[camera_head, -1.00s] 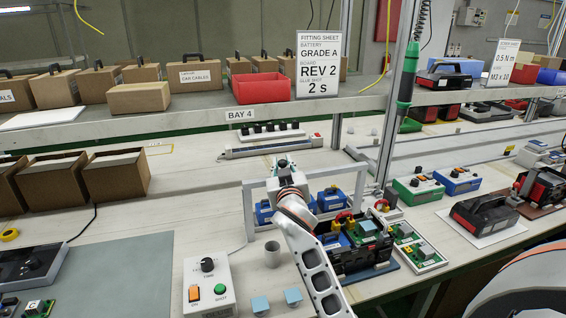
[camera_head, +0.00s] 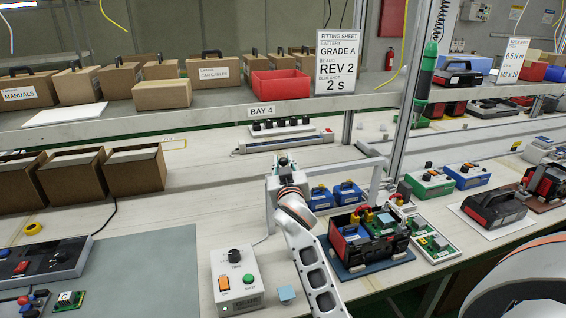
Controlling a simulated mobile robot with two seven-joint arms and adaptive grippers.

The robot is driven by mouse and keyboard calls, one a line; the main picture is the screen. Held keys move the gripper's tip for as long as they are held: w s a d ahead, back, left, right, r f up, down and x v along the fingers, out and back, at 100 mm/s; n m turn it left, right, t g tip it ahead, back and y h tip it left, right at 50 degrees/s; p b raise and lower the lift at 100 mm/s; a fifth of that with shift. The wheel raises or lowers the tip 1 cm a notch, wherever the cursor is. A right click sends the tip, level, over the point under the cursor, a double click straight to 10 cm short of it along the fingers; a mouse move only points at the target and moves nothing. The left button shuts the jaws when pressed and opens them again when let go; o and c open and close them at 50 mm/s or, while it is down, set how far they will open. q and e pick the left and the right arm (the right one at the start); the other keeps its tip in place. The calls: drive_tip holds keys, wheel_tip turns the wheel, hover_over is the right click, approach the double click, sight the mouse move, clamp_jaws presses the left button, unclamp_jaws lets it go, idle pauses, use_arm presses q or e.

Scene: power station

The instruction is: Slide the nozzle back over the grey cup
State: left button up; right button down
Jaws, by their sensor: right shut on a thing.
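My right gripper (camera_head: 284,163) is at the left end of the grey gantry frame (camera_head: 370,163), level with its top beam. It is shut on the nozzle, which is mostly hidden by the gripper and wrist. The grey cup is hidden behind my right forearm, which crosses the bench in front of the gantry. My left gripper is not in view.
An open battery unit (camera_head: 364,240) on a blue mat is right of the forearm. The grey mat (camera_head: 155,255) has free room.

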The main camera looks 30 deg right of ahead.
drive_tip(key=shift+a+f, duration=0.1)
drive_tip(key=shift+a, duration=0.15)
drive_tip(key=c, duration=1.8)
unclamp_jaws()
drive_tip(key=shift+c, duration=0.2)
drive_tip(key=shift+w+a, duration=0.1)
drive_tip(key=shift+a, duration=0.05)
drive_tip(key=v, duration=0.7)
drive_tip(key=shift+s, duration=0.25)
drive_tip(key=shift+s+a, duration=0.1)
drive_tip(key=shift+s, duration=0.05)
